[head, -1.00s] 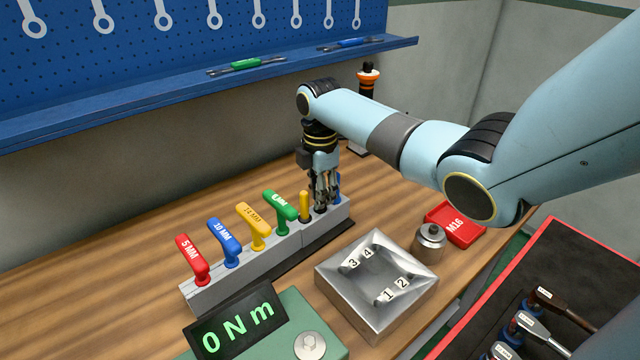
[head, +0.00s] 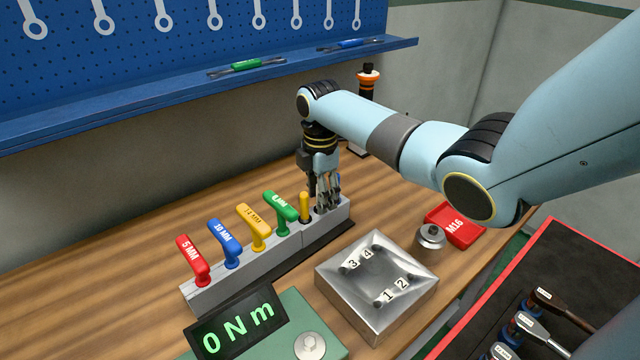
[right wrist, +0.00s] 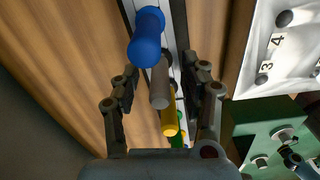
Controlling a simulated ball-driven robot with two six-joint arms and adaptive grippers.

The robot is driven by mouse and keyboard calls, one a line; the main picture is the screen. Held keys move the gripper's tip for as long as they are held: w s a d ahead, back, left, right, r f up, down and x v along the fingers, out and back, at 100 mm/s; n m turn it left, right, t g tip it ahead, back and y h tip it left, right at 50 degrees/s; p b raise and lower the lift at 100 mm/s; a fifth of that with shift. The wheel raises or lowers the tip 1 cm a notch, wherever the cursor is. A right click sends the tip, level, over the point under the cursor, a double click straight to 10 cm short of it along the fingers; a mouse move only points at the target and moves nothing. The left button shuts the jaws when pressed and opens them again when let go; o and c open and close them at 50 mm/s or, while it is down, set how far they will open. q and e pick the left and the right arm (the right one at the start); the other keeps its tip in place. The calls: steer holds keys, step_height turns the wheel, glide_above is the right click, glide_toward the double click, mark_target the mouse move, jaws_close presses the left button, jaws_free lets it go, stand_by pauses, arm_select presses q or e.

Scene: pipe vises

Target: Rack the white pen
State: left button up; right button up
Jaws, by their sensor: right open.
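The white pen (right wrist: 160,88), grey-white in the shade, stands in the rack between the yellow pen and the blue pen in the right wrist view. My right gripper (right wrist: 164,78) is open, with one finger on each side of the white pen and a visible gap. In the head view the right gripper (head: 324,196) is low over the right end of the grey rack (head: 262,262) and hides the white pen. How deep the pen sits cannot be told. My left gripper is not in view.
The yellow pen (head: 304,206) and the blue pen (right wrist: 147,38) stand close to my fingers. Several coloured T-handles, such as the green one (head: 281,205), fill the rack's left part. A metal tray (head: 345,290) and a red M16 tray (head: 457,226) lie in front.

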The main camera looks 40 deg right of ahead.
step_height(320, 180, up, 12)
steer(key=shift+f, duration=0.1)
stand_by(0.7)
